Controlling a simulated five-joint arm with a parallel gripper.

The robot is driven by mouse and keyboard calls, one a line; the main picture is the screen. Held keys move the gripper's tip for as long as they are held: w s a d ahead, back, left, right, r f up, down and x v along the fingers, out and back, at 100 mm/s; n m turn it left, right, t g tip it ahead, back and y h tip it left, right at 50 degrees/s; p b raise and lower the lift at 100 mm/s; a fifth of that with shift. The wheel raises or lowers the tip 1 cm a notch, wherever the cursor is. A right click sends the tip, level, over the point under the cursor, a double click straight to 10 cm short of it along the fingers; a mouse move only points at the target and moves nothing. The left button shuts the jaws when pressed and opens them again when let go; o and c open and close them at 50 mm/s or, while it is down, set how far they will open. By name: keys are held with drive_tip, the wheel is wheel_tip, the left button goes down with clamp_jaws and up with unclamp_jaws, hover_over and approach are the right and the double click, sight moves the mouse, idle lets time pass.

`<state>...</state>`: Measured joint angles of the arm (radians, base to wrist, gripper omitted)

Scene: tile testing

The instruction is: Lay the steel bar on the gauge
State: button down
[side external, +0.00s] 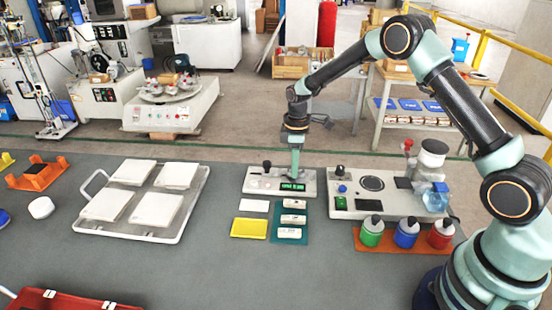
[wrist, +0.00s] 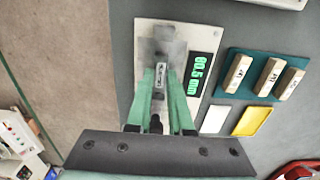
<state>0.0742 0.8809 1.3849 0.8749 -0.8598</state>
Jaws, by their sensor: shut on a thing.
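The gauge (side external: 262,183) is a pale flat device with a dark knob and a green-lit display, lying on the grey table. In the wrist view the gauge (wrist: 146,32) display reads about 80.5 mm. My gripper (side external: 295,175) points down over the gauge. In the wrist view its green fingers (wrist: 162,76) are shut on a small grey bar with a marked face, apparently the steel bar (wrist: 162,73). The bar is over the gauge's grey metal part. The fingers hide part of it, and I cannot tell whether it touches the gauge.
A teal mat (side external: 276,238) with three pale labelled bars lies in front of the gauge. A white card (side external: 254,205) and a yellow card (side external: 248,228) lie beside it. A tray of white tiles (side external: 80,230) is to the left. A device (side external: 345,205) and several bottles stand to the right.

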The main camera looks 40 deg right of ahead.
drive_tip(key=shift+f, duration=0.2)
idle(0.6)
drive_tip(key=shift+c, duration=1.7)
unclamp_jaws()
drive_tip(key=shift+r, duration=3)
drive_tip(key=shift+r, duration=0.2)
drive_tip(key=s+a+r+m+t, duration=0.1)
drive_tip(key=s+r+m+t, duration=0.15)
drive_tip(key=s+r, duration=0.5)
drive_tip(key=s+a+r+m+t, duration=0.1)
drive_tip(key=s+a+r+m, duration=0.15)
drive_tip(key=s+r, duration=0.5)
drive_tip(key=s+r+m+t, duration=0.2)
drive_tip(key=s+m, duration=0.2)
drive_tip(key=s, duration=0.2)
drive_tip(key=shift+s, duration=0.25)
